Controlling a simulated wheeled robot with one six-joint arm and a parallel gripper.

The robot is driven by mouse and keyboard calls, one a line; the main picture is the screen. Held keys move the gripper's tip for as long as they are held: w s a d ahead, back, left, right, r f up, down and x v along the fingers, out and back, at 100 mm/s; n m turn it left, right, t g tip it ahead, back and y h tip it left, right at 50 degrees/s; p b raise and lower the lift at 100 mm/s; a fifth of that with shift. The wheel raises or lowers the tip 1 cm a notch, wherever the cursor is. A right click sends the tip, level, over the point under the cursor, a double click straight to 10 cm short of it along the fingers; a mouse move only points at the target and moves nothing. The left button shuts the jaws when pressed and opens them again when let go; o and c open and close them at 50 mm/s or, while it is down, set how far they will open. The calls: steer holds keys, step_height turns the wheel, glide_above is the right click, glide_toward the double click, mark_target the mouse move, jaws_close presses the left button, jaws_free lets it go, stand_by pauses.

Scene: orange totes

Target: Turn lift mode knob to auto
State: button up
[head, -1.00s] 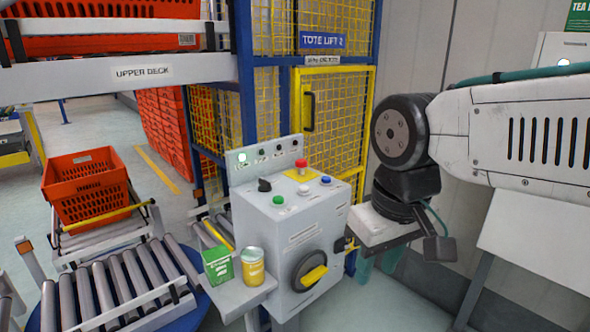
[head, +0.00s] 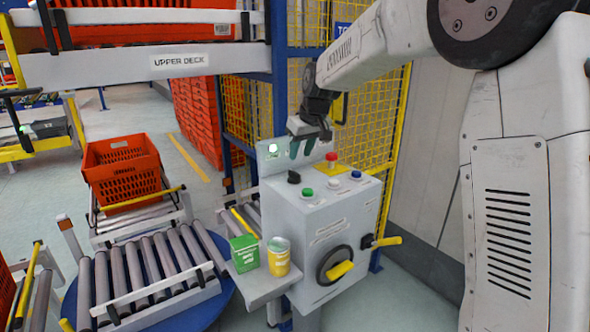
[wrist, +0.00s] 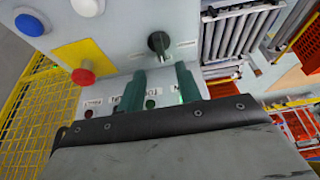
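A black selector knob (head: 294,176) stands on the sloped top of the grey control box (head: 315,215), at its left end. The knob also shows in the wrist view (wrist: 159,42) at upper centre, beyond my fingertips. Its label is too small to read, so I cannot tell its setting. My gripper (head: 302,148) hangs above the back of the box, near the upright lamp panel. In the wrist view its two green fingers (wrist: 160,78) are apart with nothing between them. They are apart from the knob.
A red mushroom button (head: 332,160) on a yellow plate and green (head: 307,193), white and blue buttons share the box top. A rotary switch with a yellow handle (head: 340,270) is on the front. A green carton (head: 245,253) and yellow can (head: 278,257) stand on the side shelf.

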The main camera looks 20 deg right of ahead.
mark_target(294, 172)
steer(key=x, duration=0.7)
steer(key=shift+w+a+f, duration=0.1)
steer(key=shift+w+f, duration=0.05)
steer(key=shift+f, duration=0.05)
jaws_close()
